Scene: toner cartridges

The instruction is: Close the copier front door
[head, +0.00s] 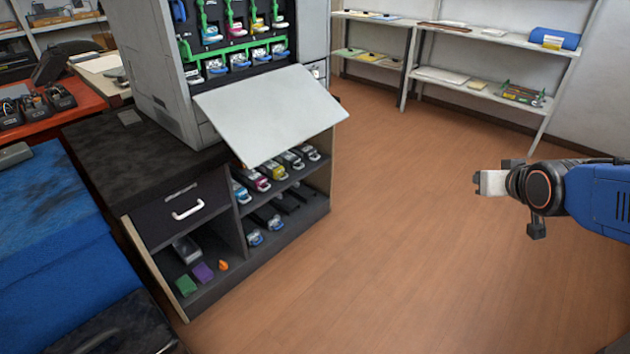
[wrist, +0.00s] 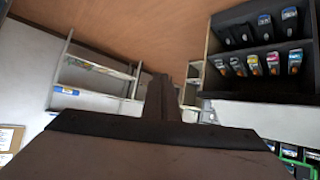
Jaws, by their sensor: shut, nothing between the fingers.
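The copier front door (head: 270,113) is a flat pale grey panel, hinged low on the copier (head: 166,75). It hangs open, sloping out and down over the front of the dark cabinet. Inside the open copier, coloured toner cartridges (head: 237,62) sit in two rows with green parts. My gripper (head: 478,183) is shut and empty, in the air well to the right of the door and apart from it. In the wrist view my gripper (wrist: 160,90) shows as a dark shape at the middle, with the cartridge shelves to its right.
The dark cabinet (head: 160,222) under the copier has a drawer and open shelves with spare cartridges (head: 270,173). Wall shelves (head: 470,85) stand at the back right. A blue-covered surface (head: 50,220) is at the left. The wooden floor (head: 400,230) between cabinet and gripper is clear.

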